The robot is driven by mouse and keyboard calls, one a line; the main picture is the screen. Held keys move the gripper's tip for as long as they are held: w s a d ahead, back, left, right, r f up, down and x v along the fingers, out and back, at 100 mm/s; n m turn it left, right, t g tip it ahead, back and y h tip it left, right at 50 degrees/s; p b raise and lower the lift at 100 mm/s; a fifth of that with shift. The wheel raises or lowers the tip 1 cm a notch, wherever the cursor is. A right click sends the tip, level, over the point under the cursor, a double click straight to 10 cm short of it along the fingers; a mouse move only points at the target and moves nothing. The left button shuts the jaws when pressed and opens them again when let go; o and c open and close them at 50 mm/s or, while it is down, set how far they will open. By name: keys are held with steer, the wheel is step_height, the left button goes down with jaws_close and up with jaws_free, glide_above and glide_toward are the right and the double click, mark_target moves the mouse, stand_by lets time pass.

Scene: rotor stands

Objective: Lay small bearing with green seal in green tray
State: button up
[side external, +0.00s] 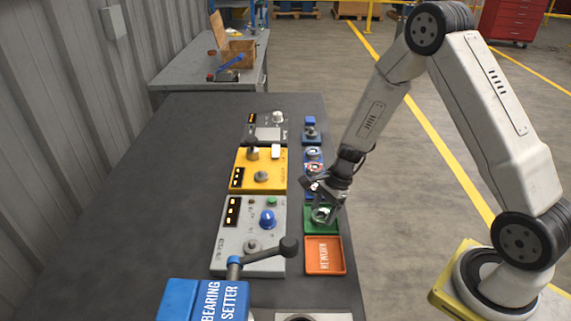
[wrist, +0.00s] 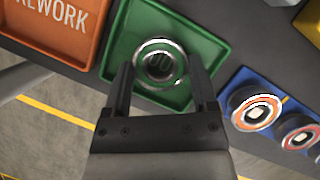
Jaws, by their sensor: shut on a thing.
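The green tray (wrist: 205,22) lies beside the orange tray and also shows in the side view (side external: 333,228). The small bearing (wrist: 161,61) is a shiny metal ring with a greenish inner band and a dark middle. It sits between my two fingers over the green tray. My gripper (wrist: 161,72) is shut on this bearing; it points down at the tray in the side view (side external: 325,207). I cannot tell whether the bearing touches the tray floor. The fingers hide part of the tray's near edge.
An orange REWORK tray (side external: 324,256) adjoins the green one. On the other side, a blue holder (wrist: 235,82) carries bearings, one with an orange seal (wrist: 258,112). Grey and yellow machines (side external: 262,177) stand alongside. A lever with a dark knob (side external: 289,245) reaches near the orange tray.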

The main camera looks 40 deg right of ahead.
steer(key=shift+f, duration=0.1)
steer(key=o, duration=1.2)
steer(key=shift+o, duration=0.2)
steer(key=v, duration=1.2)
steer(key=shift+s, duration=0.1)
